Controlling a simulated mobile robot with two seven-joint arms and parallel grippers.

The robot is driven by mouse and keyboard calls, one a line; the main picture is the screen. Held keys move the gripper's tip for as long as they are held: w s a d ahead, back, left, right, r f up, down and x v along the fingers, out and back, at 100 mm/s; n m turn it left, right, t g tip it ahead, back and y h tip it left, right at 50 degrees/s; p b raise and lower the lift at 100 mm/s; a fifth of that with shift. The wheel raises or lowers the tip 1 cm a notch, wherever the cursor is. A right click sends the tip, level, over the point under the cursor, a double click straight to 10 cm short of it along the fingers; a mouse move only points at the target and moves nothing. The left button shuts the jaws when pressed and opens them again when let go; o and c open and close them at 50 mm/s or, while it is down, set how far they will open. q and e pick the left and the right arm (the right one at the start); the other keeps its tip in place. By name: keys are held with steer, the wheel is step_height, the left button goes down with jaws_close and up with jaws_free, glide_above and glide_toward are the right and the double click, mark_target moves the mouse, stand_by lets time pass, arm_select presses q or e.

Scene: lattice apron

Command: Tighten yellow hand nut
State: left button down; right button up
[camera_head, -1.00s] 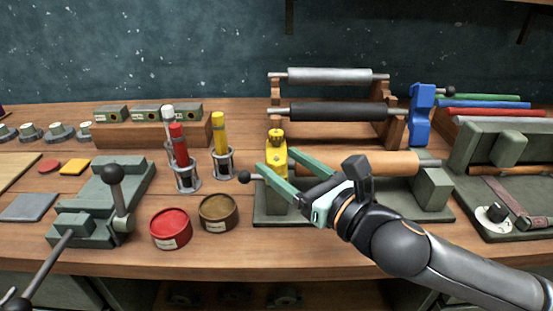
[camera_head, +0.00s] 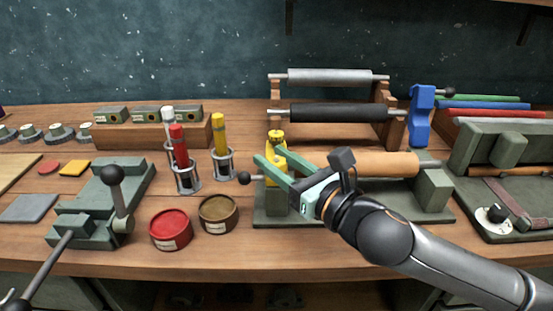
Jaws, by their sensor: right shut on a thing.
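The yellow hand nut (camera_head: 276,136) sits on top of a yellow clamp block (camera_head: 281,149) at the left end of a green fixture (camera_head: 432,210). A tan roller (camera_head: 385,164) lies across that fixture. My right gripper (camera_head: 265,170) reaches in from the right, its green fingers in front of the yellow block, just below the nut. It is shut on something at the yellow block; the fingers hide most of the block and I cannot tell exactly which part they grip. My left gripper is not in view.
A dark ball-ended lever (camera_head: 244,178) sticks out left of the block. Red (camera_head: 171,228) and brown (camera_head: 218,212) tins stand to the left, with red (camera_head: 179,146) and yellow (camera_head: 220,133) tubes in holders behind. A black roller (camera_head: 335,112) is on a rack behind.

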jaws_close()
